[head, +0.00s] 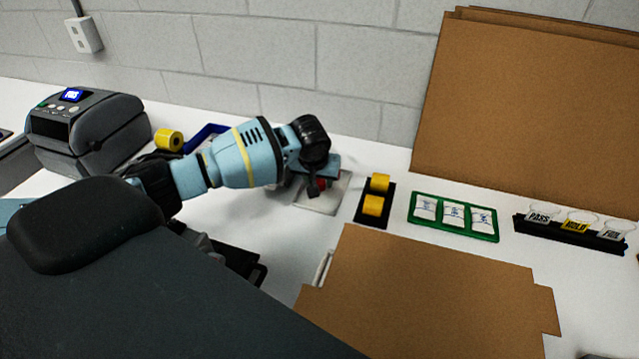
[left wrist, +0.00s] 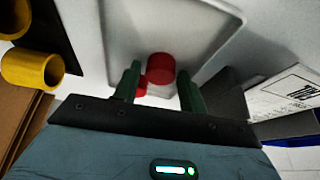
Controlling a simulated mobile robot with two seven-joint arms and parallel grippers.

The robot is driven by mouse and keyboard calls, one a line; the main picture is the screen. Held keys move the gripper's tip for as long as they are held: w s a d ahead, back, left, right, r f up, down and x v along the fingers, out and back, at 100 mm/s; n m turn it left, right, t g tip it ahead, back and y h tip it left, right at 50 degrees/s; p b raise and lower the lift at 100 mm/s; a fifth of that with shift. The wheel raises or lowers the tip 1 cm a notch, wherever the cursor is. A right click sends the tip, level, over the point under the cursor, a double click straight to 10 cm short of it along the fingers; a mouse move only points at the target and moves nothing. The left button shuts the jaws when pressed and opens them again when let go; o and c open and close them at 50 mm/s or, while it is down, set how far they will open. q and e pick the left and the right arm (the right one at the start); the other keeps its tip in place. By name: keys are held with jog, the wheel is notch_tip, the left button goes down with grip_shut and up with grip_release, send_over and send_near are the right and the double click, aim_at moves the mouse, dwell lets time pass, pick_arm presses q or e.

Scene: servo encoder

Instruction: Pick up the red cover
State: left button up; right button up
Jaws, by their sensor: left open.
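A red cylindrical piece, which looks like the red cover (left wrist: 161,68), sits over a pale grey tray in the left wrist view. A second, smaller red part (left wrist: 140,86) shows beside it, partly behind a finger. My left gripper (left wrist: 159,76) is open, with its two green fingers on either side of the red pieces; I cannot tell whether they touch. In the head view the left gripper (head: 318,164) points down over the tray (head: 325,207), and a bit of red (head: 321,184) shows beneath it. My right gripper is not in view.
Right of the tray are a black holder with yellow rolls (head: 372,205), a green tray with white packets (head: 453,217) and a sign rack (head: 570,230). A cardboard sheet (head: 430,295) lies in front. A label printer (head: 90,130) stands at left.

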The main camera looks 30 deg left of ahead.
pick_arm(q)
jog(key=shift+c, duration=0.4)
jog(key=c, duration=0.7)
jog(key=shift+o, duration=0.2)
jog(key=shift+r, duration=0.45)
jog(key=r, duration=0.3)
jog(key=shift+s+a, duration=0.15)
jog(key=shift+s, duration=0.1)
jog(key=s+a, duration=0.2)
jog(key=s, duration=0.2)
jog(key=s+a, duration=0.1)
jog(key=s, duration=0.4)
jog(key=s+a+r, duration=0.1)
jog(key=s+a, duration=0.1)
jog(key=s, duration=0.2)
jog(key=shift+s+a+p, duration=0.15)
jog(key=shift+a+p, duration=0.2)
jog(key=shift+s+a+r, duration=0.1)
jog(key=shift+s+a, duration=0.05)
jog(key=shift+s, duration=0.35)
